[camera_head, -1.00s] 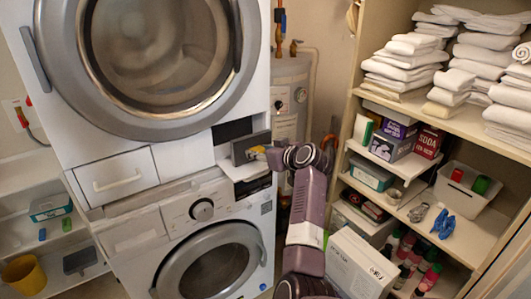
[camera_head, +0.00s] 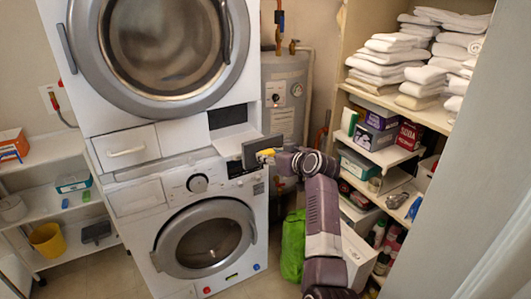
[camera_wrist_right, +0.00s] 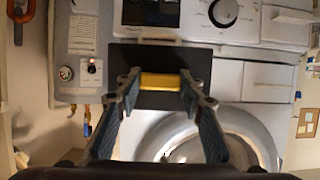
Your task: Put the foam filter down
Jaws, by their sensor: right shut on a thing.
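The foam filter (camera_head: 250,153) is a dark grey flat panel with a yellow grip piece. It is held up in front of the gap between the two stacked machines, near the right side of the lower one. My right gripper (camera_head: 268,156) is shut on the yellow piece. In the right wrist view, the fingers (camera_wrist_right: 158,84) close on both ends of the yellow piece, and the dark panel of the filter (camera_wrist_right: 160,58) shows behind it. The panel hides part of the machine fronts. My left gripper is not in view.
The upper machine (camera_head: 150,48) has a dark opening (camera_head: 228,117) at its lower right. The lower washer (camera_head: 135,198) stands below. A low white shelf (camera_head: 35,205) is at left, a towel shelf (camera_head: 432,116) at right. A pale panel (camera_head: 470,180) fills the right edge.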

